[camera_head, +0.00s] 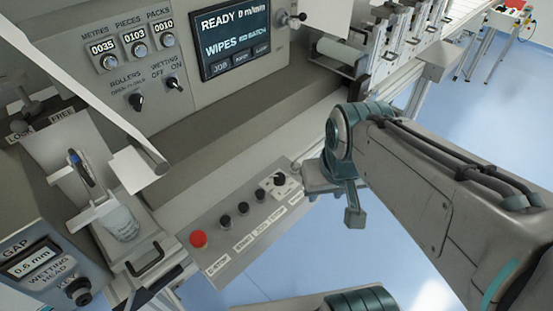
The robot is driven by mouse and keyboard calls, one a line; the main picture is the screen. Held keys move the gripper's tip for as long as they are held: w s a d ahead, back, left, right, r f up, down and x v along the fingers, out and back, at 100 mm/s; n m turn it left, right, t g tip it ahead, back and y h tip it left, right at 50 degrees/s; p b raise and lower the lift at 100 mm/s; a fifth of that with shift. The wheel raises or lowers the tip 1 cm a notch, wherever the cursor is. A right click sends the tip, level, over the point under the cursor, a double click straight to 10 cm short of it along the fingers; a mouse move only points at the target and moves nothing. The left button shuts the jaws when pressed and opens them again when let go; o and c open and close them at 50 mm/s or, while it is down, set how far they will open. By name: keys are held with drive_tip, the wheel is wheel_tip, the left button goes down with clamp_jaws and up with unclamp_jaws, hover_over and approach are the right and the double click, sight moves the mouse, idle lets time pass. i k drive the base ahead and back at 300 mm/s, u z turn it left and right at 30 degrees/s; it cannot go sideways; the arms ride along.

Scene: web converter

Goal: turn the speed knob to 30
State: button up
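A black knob on a pale dial plate (279,181) sits at the right end of the sloped grey control panel (225,262). It looks like the speed knob, but its scale and pointer are too small to read. The screen (235,41) above reads READY 0 m/min. My gripper (352,214) hangs just right of the panel, a short way from the knob and apart from it. Its fingers are small and partly hidden by the wrist, so I cannot tell whether they are open.
A red button (198,239) and several black buttons (242,208) line the same panel. ROLLERS (136,101) and WETTING (173,84) switches are on the upright face.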

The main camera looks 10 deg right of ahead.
sight(279, 179)
drive_tip(key=k, duration=0.45)
drive_tip(key=z, duration=0.7)
drive_tip(key=i, duration=0.7)
drive_tip(key=u, duration=0.8)
